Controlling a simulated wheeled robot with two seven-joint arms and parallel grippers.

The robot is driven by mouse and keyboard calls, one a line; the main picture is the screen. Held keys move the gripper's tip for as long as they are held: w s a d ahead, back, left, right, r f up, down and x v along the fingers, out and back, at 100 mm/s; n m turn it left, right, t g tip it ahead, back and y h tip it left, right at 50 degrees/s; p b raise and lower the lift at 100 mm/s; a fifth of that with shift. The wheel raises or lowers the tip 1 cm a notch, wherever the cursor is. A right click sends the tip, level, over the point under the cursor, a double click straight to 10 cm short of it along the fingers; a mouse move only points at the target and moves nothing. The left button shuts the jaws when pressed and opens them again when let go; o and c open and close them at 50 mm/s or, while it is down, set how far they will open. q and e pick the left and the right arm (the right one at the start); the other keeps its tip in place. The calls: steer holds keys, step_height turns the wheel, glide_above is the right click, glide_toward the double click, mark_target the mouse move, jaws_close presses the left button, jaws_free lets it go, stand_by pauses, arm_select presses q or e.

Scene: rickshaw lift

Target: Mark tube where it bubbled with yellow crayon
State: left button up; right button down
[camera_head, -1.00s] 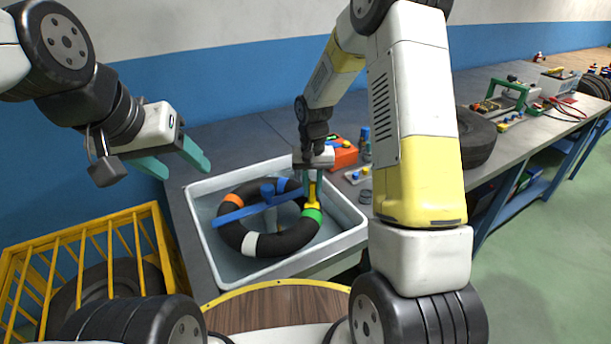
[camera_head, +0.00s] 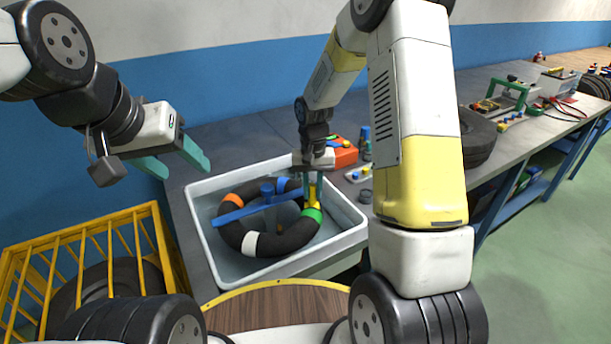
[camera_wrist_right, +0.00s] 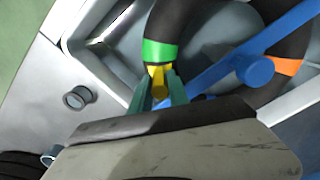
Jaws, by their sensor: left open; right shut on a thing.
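The tube (camera_head: 290,238) is a black ring in a white tub, with green, white, orange and blue bands. A blue bar (camera_head: 242,212) with an upright knob lies across it. My right gripper (camera_head: 316,184) is shut on the yellow crayon (camera_head: 312,196), above the tube beside its green band (camera_head: 312,215). In the right wrist view the crayon (camera_wrist_right: 157,78) sits between the fingertips at the edge of the green band (camera_wrist_right: 159,51); I cannot tell whether it touches. My left gripper (camera_head: 174,163) is open and empty, raised left of the tub.
The tub's white rim (camera_head: 208,255) surrounds the tube. A red toolbox (camera_head: 345,154), bottles and a small grey cup (camera_head: 365,196) stand to its right. A yellow cage (camera_head: 140,245) with a tyre is at lower left. Bare bench lies behind the tub.

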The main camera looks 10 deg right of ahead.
steer(key=shift+r, duration=3.45)
